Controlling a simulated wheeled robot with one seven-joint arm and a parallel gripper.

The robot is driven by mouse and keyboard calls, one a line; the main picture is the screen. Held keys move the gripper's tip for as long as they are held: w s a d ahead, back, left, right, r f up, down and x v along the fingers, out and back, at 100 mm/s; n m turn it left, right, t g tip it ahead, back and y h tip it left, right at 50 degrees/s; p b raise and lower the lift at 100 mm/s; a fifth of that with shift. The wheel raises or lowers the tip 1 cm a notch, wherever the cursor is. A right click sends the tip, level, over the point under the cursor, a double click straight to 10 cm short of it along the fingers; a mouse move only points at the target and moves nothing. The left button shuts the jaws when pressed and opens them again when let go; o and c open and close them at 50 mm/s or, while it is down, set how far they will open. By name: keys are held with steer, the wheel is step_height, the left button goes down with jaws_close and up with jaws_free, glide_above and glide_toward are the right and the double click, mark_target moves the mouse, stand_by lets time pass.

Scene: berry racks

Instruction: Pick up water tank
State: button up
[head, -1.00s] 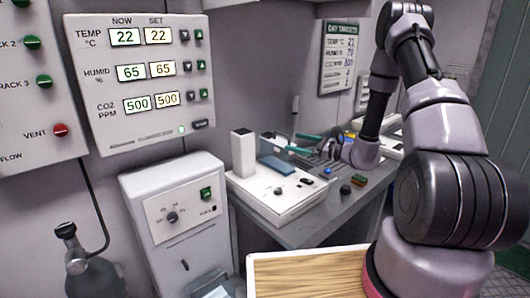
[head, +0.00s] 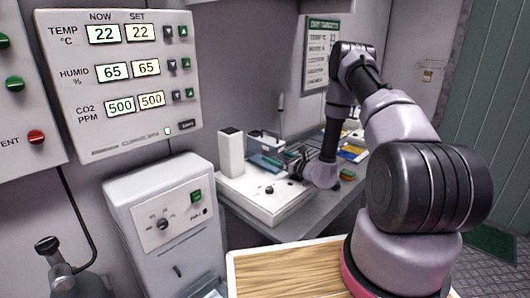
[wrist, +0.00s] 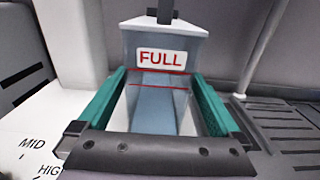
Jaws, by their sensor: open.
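The water tank (wrist: 160,38) is a clear, pale-blue box with a FULL label, red level lines and a dark handle on top. It fills the middle of the wrist view. In the head view the tank (head: 263,141) sits on the white appliance base on the bench, partly hidden by my gripper. My gripper (wrist: 159,80) is open, with a teal-padded finger on each side of the tank. I cannot tell whether the pads touch it. In the head view my gripper (head: 268,162) reaches in low from the right.
The white base (head: 258,197) has a dial marked MID and HIGH. A white upright block (head: 230,155) stands left of the tank. The grey bench (head: 310,214) has several small items at right. A wooden-topped surface (head: 290,272) lies in front.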

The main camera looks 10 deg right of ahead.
steer(key=x, duration=0.4)
steer(key=shift+w+a+r, duration=0.15)
steer(key=shift+a+r, duration=0.1)
steer(key=shift+r, duration=0.1)
steer(key=shift+c, duration=0.3)
steer(key=c, duration=1.5)
jaws_close()
steer(key=shift+r, duration=0.1)
